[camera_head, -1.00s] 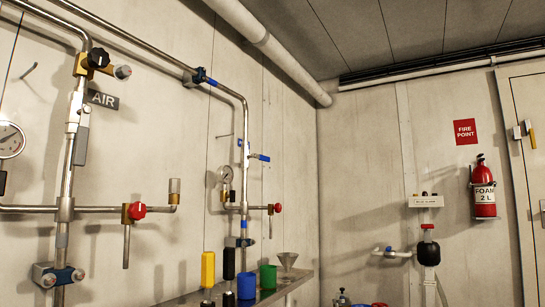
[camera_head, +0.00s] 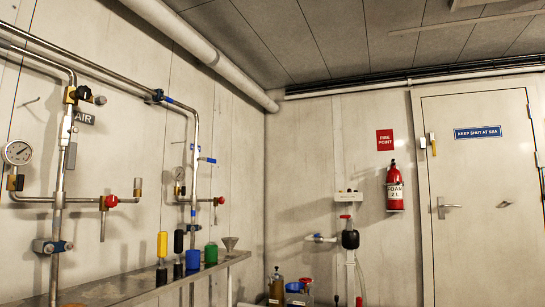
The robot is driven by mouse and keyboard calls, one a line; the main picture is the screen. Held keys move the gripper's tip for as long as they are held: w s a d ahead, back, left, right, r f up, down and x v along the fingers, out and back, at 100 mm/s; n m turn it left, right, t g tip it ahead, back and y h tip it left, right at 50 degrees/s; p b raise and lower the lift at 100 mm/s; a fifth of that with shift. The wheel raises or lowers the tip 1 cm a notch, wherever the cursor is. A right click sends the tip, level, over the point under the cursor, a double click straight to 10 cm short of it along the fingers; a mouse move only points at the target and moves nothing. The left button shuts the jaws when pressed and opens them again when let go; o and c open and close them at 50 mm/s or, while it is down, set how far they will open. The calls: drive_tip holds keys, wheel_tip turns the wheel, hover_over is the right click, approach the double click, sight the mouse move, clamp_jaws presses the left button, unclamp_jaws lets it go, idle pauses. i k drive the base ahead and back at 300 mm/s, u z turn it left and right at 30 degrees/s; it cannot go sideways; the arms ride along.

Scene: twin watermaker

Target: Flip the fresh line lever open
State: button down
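A blue lever (camera_head: 207,160) sticks out to the right from an upright steel pipe (camera_head: 195,125) on the left wall. This pipe carries blue bands, and a small blue tag (camera_head: 193,147) sits beside it. The tag is too small to read, so I cannot confirm that this is the fresh line. The lever looks roughly level, across the pipe. Below it are a small gauge (camera_head: 180,173) and a red knob (camera_head: 221,200) on a side branch. My gripper is in no view.
A shelf (camera_head: 120,284) along the left wall holds a yellow bottle (camera_head: 162,245), a blue cup (camera_head: 193,259), a green cup (camera_head: 211,254) and a funnel (camera_head: 229,243). Another pipe with an AIR sign (camera_head: 84,117) stands further left. A closed door (camera_head: 480,200) is at right.

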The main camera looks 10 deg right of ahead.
sight(212, 160)
drive_tip(key=z, duration=0.65)
drive_tip(key=i, duration=2.1)
drive_tip(key=u, duration=1.45)
drive_tip(key=i, duration=0.45)
drive_tip(key=u, duration=0.4)
